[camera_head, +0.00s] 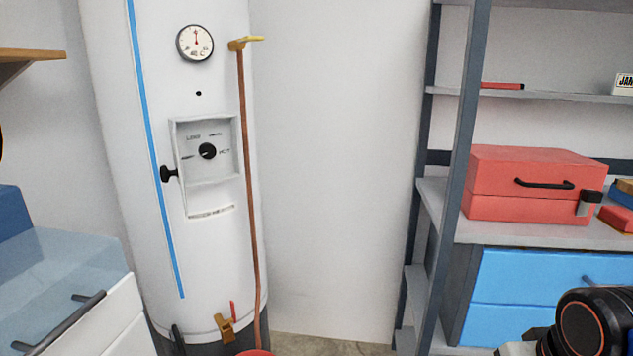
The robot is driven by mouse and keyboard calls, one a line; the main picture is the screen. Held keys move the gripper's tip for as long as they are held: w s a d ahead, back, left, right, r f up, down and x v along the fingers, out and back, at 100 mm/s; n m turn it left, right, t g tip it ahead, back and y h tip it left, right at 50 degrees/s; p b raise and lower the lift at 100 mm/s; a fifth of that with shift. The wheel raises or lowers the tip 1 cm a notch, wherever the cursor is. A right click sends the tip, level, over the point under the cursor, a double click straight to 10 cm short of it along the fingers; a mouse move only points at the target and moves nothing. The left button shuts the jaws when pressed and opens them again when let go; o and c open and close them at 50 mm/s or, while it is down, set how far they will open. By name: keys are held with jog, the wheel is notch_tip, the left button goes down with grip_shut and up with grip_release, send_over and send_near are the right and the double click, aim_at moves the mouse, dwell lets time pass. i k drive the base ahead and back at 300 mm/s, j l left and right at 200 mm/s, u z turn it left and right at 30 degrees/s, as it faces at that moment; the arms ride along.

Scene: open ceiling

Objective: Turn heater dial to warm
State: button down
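The water heater (115,120) is a tall white cylinder at the left of the head view. Its black round dial (207,151) sits in a recessed grey panel (222,172) on the front, with printed labels around it. One label at the right seems to read HOT; the other labels and the dial's exact setting are too small to read. Part of my arm (590,325) shows at the bottom right corner, well away from the dial. My gripper is out of view.
A pressure gauge (195,43) is above. A black knob (168,174) sticks out left. Drawers (120,325) stand front left; a shelf rack (462,120) with a red toolbox (520,170) stands right.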

aim_at(207, 152)
jog(key=j+u, duration=0.85)
jog(key=j, duration=0.15)
